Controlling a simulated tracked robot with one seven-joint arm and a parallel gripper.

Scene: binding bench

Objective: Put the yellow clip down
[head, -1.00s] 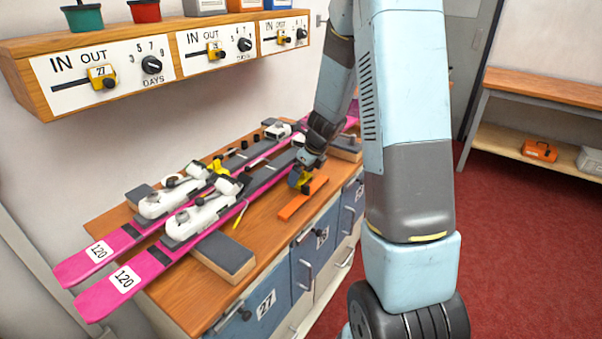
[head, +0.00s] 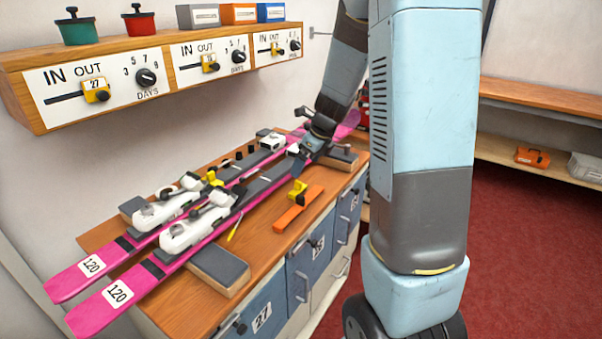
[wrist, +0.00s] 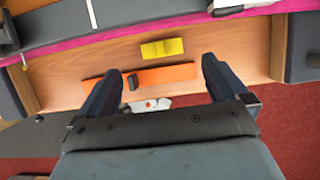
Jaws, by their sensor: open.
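The yellow clip (head: 297,187) rests on the wooden bench top, beside the near pink ski and close to the orange bar (head: 299,208). In the wrist view the yellow clip (wrist: 162,48) lies beyond the orange bar (wrist: 150,77), apart from both fingers. My gripper (head: 300,166) is above the bench near the ski, up and back from the clip. In the wrist view my gripper (wrist: 157,78) has its two dark fingers spread wide with nothing held between them. A second yellow piece (head: 213,178) sits by the white bindings.
Two pink skis (head: 110,292) with white bindings (head: 192,228) lie along the bench on grey-topped blocks (head: 218,268). A thin yellow tool (head: 235,226) lies by the near ski. A wall shelf (head: 165,77) with dials and tubs hangs above. Bare bench top (head: 262,240) shows near the front edge.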

